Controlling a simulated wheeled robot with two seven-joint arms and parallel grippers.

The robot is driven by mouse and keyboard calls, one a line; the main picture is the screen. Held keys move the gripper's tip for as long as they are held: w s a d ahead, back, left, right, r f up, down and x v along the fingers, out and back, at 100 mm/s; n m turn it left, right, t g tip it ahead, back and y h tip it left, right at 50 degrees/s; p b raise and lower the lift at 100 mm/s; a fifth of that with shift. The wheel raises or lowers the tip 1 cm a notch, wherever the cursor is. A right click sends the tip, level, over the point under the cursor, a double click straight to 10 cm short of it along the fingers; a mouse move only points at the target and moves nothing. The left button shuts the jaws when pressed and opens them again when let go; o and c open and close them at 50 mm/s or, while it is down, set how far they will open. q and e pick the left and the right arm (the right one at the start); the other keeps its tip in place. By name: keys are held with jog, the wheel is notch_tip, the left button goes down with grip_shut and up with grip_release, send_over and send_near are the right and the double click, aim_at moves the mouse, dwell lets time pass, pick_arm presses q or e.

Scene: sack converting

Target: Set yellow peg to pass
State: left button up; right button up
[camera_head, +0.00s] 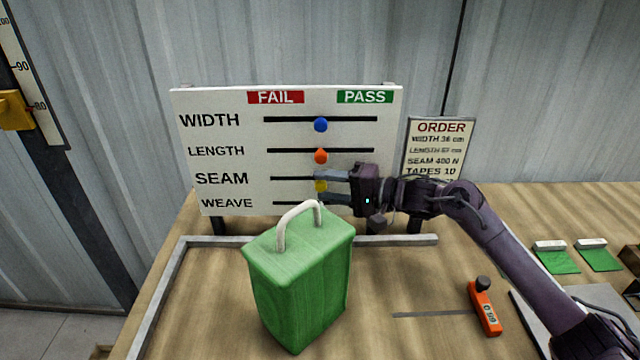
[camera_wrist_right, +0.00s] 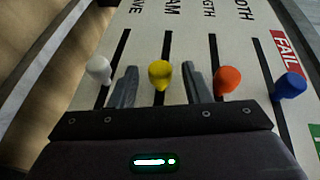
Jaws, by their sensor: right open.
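The white board (camera_head: 222,150) has rows WIDTH, LENGTH, SEAM and WEAVE, each with a dark slot, under a red FAIL label (camera_head: 276,97) and a green PASS label (camera_head: 365,97). The yellow peg (camera_head: 320,186) is in the SEAM slot, near its middle. My right gripper (camera_head: 326,188) comes from the right at that row. In the right wrist view its open fingers (camera_wrist_right: 158,88) are on either side of the yellow peg (camera_wrist_right: 160,72), with visible gaps. My left gripper is not in view.
A blue peg (camera_head: 320,125) and an orange peg (camera_head: 320,156) sit in the rows above. A white peg (camera_wrist_right: 99,68) is in the WEAVE row. A green canister (camera_head: 300,280) with a pale handle stands in front of the board. An orange tool (camera_head: 485,308) lies right.

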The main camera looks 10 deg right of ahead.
jog(key=shift+x, duration=1)
jog(key=shift+c, duration=0.2)
grip_shut()
